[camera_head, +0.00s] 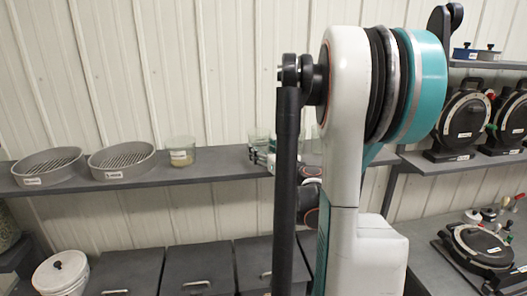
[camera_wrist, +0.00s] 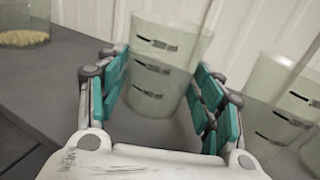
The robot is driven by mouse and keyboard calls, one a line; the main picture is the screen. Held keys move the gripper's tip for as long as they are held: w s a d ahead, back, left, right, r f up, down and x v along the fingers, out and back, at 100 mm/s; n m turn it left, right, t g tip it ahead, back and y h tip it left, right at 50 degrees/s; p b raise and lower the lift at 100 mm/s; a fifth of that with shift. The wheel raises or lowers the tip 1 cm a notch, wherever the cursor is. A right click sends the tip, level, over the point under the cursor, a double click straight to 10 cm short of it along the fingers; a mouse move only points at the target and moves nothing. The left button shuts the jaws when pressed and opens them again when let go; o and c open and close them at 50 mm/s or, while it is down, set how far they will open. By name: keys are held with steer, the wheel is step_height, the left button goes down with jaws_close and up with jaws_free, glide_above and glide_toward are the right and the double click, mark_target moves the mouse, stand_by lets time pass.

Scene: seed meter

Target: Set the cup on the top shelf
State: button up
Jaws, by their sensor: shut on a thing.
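A clear, greenish cup (camera_wrist: 165,70) with dark marks stands upright between the two teal-padded fingers of my gripper (camera_wrist: 163,62) in the wrist view. My gripper is shut on it. The marks repeat at several heights, and I cannot tell whether a second cup is nested in it or behind it. In the head view the cup (camera_head: 257,135) shows at the shelf (camera_head: 225,166), left of my arm, with my gripper (camera_head: 262,157) at its lower part. I cannot tell whether its base touches the shelf.
More clear cups (camera_wrist: 272,118) stand close on the right in the wrist view. A grain-filled container (camera_head: 181,152) and two grey sieves (camera_head: 122,160) stand left on the shelf. Round black devices (camera_head: 463,122) are at right. My arm hides the middle.

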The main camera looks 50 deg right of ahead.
steer(key=o, duration=1)
steer(key=shift+f, duration=0.1)
steer(key=shift+s+r, duration=0.1)
steer(key=shift+r, duration=0.1)
steer(key=b+v, duration=0.1)
steer(key=v, duration=1)
steer(key=shift+s+a, duration=0.2)
steer(key=shift+s, duration=0.15)
